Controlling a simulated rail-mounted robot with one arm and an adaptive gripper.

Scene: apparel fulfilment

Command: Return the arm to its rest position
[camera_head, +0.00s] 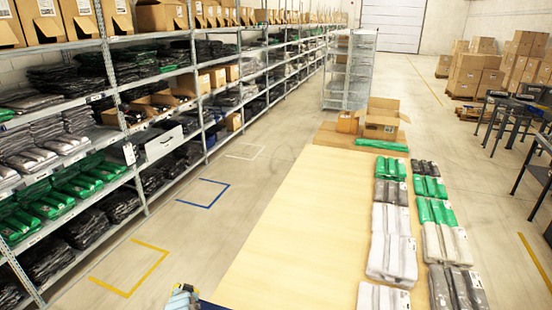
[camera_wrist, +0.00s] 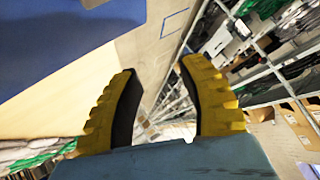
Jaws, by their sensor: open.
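My gripper (camera_wrist: 160,95) shows in the wrist view with its two yellow, dark-lined fingers spread apart. It is open, and nothing is between the fingers. Past the fingers the wrist view shows a tilted picture of floor and shelving, and the gripper touches nothing that I can see. In the head view only a small light-blue and grey part of my arm shows at the bottom edge, left of the table; the fingers are not visible there.
A long wooden table (camera_head: 290,220) bears rows of grey, white and green bagged garments (camera_head: 391,257) on its right side. Tall shelves (camera_head: 125,115) of bagged clothes line the left. An open carton (camera_head: 381,127) stands at the far end. The aisle floor (camera_head: 185,232) is clear.

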